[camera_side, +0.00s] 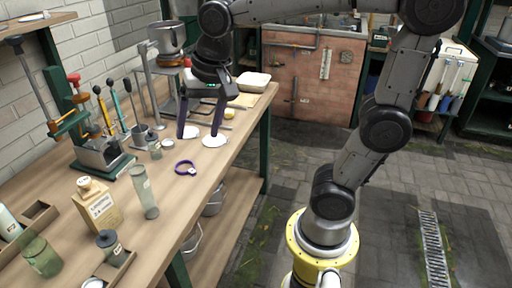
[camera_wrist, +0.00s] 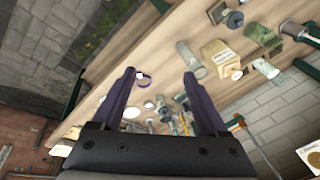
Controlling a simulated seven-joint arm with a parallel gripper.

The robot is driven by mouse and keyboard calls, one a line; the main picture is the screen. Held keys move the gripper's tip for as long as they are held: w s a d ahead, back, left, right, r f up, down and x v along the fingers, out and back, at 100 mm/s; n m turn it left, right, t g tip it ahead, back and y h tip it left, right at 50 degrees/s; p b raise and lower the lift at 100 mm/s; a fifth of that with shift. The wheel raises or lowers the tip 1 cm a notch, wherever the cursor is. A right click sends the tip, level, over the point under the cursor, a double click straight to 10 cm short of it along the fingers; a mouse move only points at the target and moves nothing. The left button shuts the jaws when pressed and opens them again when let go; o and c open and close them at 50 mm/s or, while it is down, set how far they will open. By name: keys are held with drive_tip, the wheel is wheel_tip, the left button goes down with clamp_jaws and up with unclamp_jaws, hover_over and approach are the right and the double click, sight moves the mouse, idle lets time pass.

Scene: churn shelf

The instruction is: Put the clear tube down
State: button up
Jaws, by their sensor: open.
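The clear tube (camera_side: 144,192) is a tall, pale translucent cylinder standing upright on the wooden bench, near its right edge. In the wrist view the tube (camera_wrist: 191,60) shows just beyond the tip of one finger. My gripper (camera_side: 199,132) has two dark purple fingers spread apart with nothing between them. It points down over the bench, farther back than the tube and clear of it.
A purple ring (camera_side: 186,168) lies between my gripper and the tube. A tan labelled bottle (camera_side: 99,204) stands left of the tube, with a small grey-lidded jar (camera_side: 110,244) in front. A green jar (camera_side: 41,257) and a green-based press (camera_side: 103,155) are further left.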

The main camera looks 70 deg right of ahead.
drive_tip(key=s+d+f+n+t, duration=0.1)
drive_tip(key=s+f+n+t, duration=0.1)
drive_tip(key=s+n, duration=0.7)
drive_tip(key=s+f, duration=0.1)
drive_tip(key=s, duration=0.2)
drive_tip(key=shift+f, duration=0.35)
